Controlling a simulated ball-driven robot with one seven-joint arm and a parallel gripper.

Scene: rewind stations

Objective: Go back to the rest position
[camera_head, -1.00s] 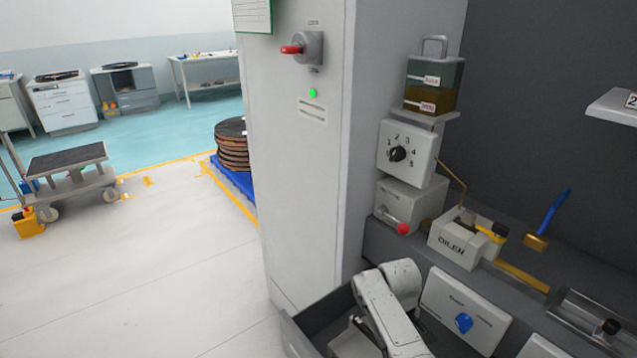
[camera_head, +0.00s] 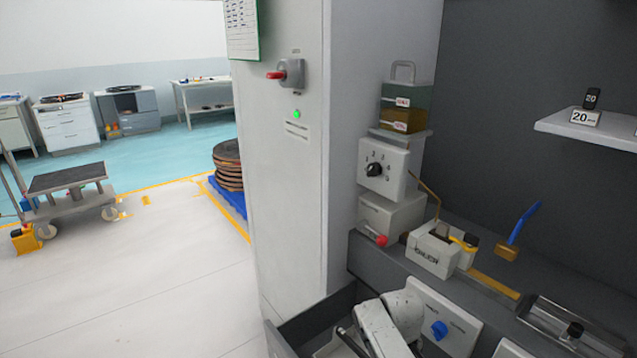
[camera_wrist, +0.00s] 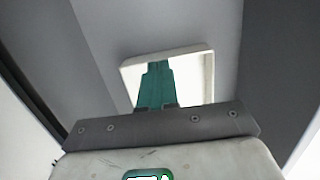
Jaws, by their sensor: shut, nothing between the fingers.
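My gripper (camera_wrist: 158,68) shows in the wrist view as teal fingers held together, with nothing between them. It points at a white-rimmed rectangular panel or tray (camera_wrist: 195,62) on a grey surface. I cannot tell whether it touches it. In the head view my white arm (camera_head: 392,322) reaches over the dark bin at the bottom, and its gripper end is out of sight.
A grey cabinet (camera_head: 290,190) with a red switch (camera_head: 277,75) stands left of my arm. Open floor lies left, with a cart (camera_head: 68,180).

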